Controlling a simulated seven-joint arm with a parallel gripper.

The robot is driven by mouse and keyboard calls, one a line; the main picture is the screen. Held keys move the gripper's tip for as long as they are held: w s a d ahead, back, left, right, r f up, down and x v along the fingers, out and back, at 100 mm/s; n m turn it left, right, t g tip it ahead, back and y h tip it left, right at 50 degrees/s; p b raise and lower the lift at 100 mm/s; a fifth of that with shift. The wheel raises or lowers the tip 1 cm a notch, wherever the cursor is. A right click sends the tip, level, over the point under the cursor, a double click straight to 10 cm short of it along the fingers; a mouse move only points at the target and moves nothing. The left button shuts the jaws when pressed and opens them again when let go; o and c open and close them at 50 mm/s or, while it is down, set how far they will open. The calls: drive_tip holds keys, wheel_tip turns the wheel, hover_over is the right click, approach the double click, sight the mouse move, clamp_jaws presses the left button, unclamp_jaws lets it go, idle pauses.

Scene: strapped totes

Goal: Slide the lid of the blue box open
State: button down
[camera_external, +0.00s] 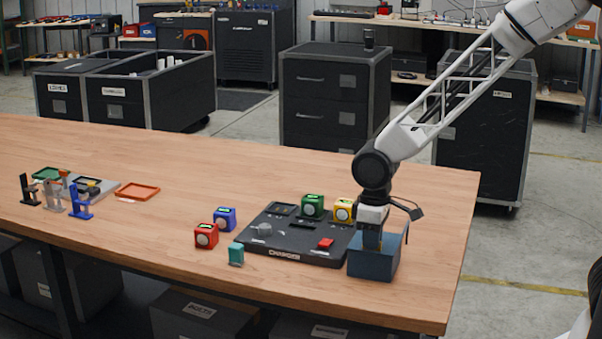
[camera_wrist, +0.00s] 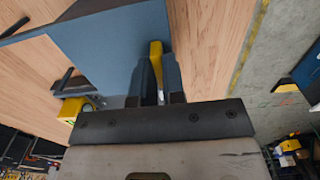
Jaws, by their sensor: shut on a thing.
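The blue box (camera_external: 373,266) stands at the right end of the wooden table, to the right of the black charger board. My gripper (camera_external: 372,243) points down at its top and partly hides it. In the wrist view the box's flat blue top (camera_wrist: 112,42) fills the upper middle. There, my gripper (camera_wrist: 158,78) is shut on a narrow yellow handle (camera_wrist: 156,50) at the edge of the blue surface. I cannot tell how far the lid is open.
The charger board (camera_external: 290,240) is close beside the box. Green (camera_external: 313,205), yellow (camera_external: 343,210), blue (camera_external: 225,219) and red (camera_external: 206,236) cubes stand on or near it. A teal block (camera_external: 236,254) is in front. The table's right edge is near the box.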

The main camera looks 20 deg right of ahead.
drive_tip(key=shift+w+d, duration=3)
drive_tip(key=shift+w, duration=0.05)
drive_tip(key=c, duration=1.2)
unclamp_jaws()
wheel_tip(320, 180, up, 8)
